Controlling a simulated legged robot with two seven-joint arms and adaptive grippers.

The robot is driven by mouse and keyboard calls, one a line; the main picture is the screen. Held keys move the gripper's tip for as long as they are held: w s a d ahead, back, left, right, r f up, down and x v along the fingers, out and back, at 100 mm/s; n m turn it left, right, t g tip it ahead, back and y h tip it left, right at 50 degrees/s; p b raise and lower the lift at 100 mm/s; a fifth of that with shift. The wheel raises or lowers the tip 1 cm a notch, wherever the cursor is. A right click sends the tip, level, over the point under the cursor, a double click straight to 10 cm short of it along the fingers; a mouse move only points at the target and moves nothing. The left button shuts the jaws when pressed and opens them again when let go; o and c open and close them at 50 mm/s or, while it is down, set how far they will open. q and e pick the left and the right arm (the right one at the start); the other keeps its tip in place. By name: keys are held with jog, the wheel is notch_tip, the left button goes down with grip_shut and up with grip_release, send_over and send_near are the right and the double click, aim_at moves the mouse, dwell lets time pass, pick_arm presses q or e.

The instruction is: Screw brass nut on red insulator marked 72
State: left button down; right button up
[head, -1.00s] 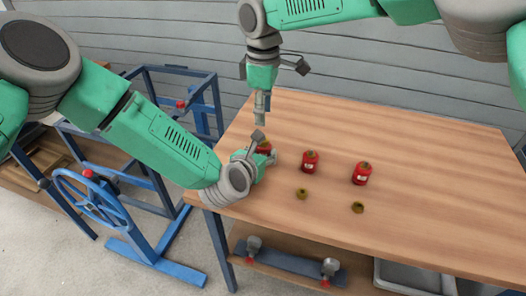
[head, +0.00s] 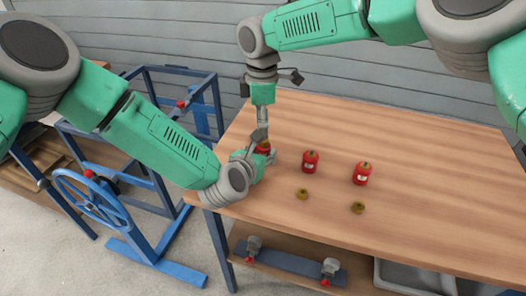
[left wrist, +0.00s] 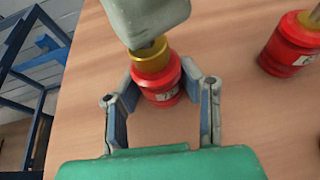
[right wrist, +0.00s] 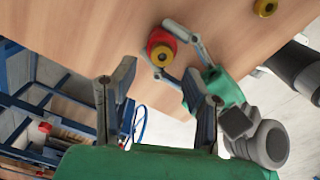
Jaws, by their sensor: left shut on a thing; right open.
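A red insulator (left wrist: 160,94) stands on the table near its left edge, a brass nut (left wrist: 150,56) on its top. My left gripper (head: 260,158) is shut around the insulator's sides; in the left wrist view its fingers (left wrist: 163,84) flank it. Its label is mostly hidden and I cannot read a number. My right gripper (head: 262,132) points down right above the nut. In the right wrist view its fingers (right wrist: 153,85) are apart, with nothing between them. I cannot tell whether they touch the nut.
Two more red insulators, one in the middle (head: 310,161) and one to the right (head: 361,174), stand on the wooden table (head: 430,170). Two loose brass nuts (head: 303,194) (head: 358,208) lie before them. A blue frame with a handwheel (head: 90,195) stands left of the table.

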pick_arm(q)
jog(key=shift+a, duration=0.25)
pick_arm(e)
jog(key=shift+a+f, duration=0.15)
jog(key=shift+f, duration=0.95)
jog(key=shift+a+f, duration=0.1)
jog(key=shift+f, duration=1)
pick_arm(q)
jog(key=shift+d, duration=0.1)
pick_arm(e)
jog(key=shift+d, duration=0.1)
grip_shut()
jog(key=m, duration=0.6)
jog(key=shift+w+r, duration=0.1)
jog(key=shift+w, duration=0.05)
jog(key=m, duration=0.5)
jog(key=shift+m, duration=0.4)
jog(key=shift+o, duration=0.8)
grip_release()
notch_tip(320, 180, up, 12)
